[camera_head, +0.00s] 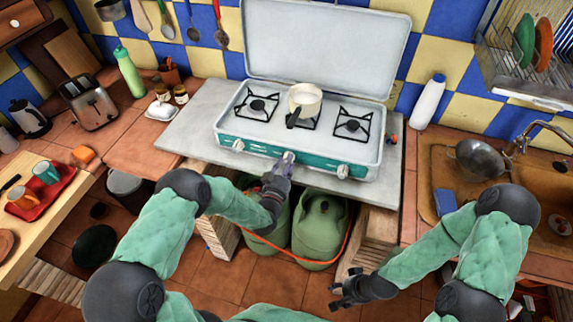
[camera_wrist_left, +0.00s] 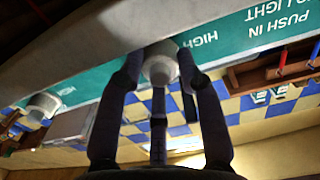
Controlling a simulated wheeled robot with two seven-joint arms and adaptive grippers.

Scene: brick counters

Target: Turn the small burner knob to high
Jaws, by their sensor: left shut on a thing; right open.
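The camping stove (camera_head: 300,150) has a green front panel with white knobs in a row. My left gripper (camera_head: 284,164) is at the middle knob, below the burner with the pot. The knob's pointer angle cannot be told. The left knob (camera_head: 238,146) and right knob (camera_head: 343,171) are free. My right gripper (camera_head: 348,288) is open and empty, low over the floor in front of the counter.
A cream pot (camera_head: 304,100) with a dark handle stands on the middle burner. Green gas cylinders (camera_head: 321,228) with an orange hose stand below the stove. A white bottle (camera_head: 428,102) and the sink (camera_head: 435,180) are to the right, a toaster (camera_head: 92,104) to the left.

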